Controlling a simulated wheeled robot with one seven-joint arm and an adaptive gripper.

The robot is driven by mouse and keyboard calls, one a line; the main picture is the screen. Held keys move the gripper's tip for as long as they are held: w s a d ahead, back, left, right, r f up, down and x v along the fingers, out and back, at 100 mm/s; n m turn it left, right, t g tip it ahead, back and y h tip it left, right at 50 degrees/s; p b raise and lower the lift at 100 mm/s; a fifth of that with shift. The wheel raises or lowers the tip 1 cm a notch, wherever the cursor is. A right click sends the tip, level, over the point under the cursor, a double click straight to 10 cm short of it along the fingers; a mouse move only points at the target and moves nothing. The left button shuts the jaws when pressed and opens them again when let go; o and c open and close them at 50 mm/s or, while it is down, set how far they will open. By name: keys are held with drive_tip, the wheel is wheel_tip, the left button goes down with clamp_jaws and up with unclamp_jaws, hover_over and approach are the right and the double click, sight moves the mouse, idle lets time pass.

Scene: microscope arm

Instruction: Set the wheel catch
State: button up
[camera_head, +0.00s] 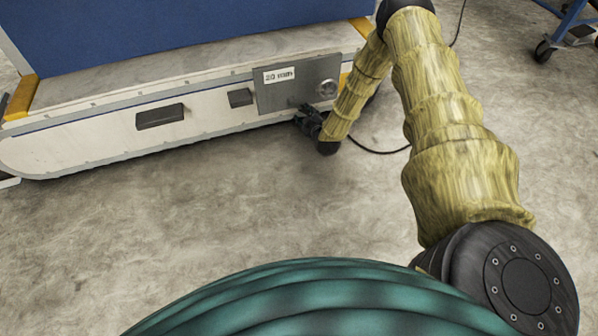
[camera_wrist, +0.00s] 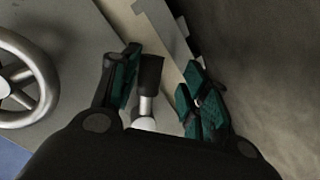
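A spoked handwheel (camera_wrist: 20,82) shows at the left edge of the wrist view, mounted on a grey plate (camera_wrist: 78,35). In the head view the small handwheel (camera_head: 327,90) sits at the right end of the grey plate. A short lever with a black grip and bright metal shaft (camera_wrist: 149,78), apparently the wheel catch, lies between my fingers. My gripper (camera_wrist: 162,62) is open, with teal pads on both sides of the lever. The lever is closer to the left finger; contact is unclear. In the head view my gripper (camera_head: 309,122) is just below the plate, and the lever cannot be made out.
The plate is on the front of a pale cabinet base (camera_head: 70,140) with dark handles (camera_head: 160,116) and a label (camera_head: 279,75). A black cable (camera_head: 378,151) lies on the floor behind my arm. The concrete floor (camera_head: 200,220) in front is clear.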

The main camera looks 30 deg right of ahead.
drive_tip(key=p+v, duration=0.5)
drive_tip(key=v, duration=0.5)
drive_tip(key=s+a+g+y+p, duration=0.1)
drive_tip(key=s+a, duration=0.3)
drive_tip(key=a, duration=0.1)
drive_tip(key=s+a+f+m+g+y+p, duration=0.1)
drive_tip(key=s+a+g, duration=0.1)
drive_tip(key=s+a, duration=0.2)
drive_tip(key=s+a+f+m+g+y+p, duration=0.1)
drive_tip(key=s+a+g, duration=0.1)
drive_tip(key=s+a, duration=0.2)
drive_tip(key=shift+s+a+p, duration=0.15)
drive_tip(key=shift+a+p, duration=0.15)
drive_tip(key=shift+a, duration=1.6)
drive_tip(key=shift+s+a+m+g, duration=0.3)
drive_tip(key=shift+s+a, duration=0.25)
drive_tip(key=shift+s, duration=0.2)
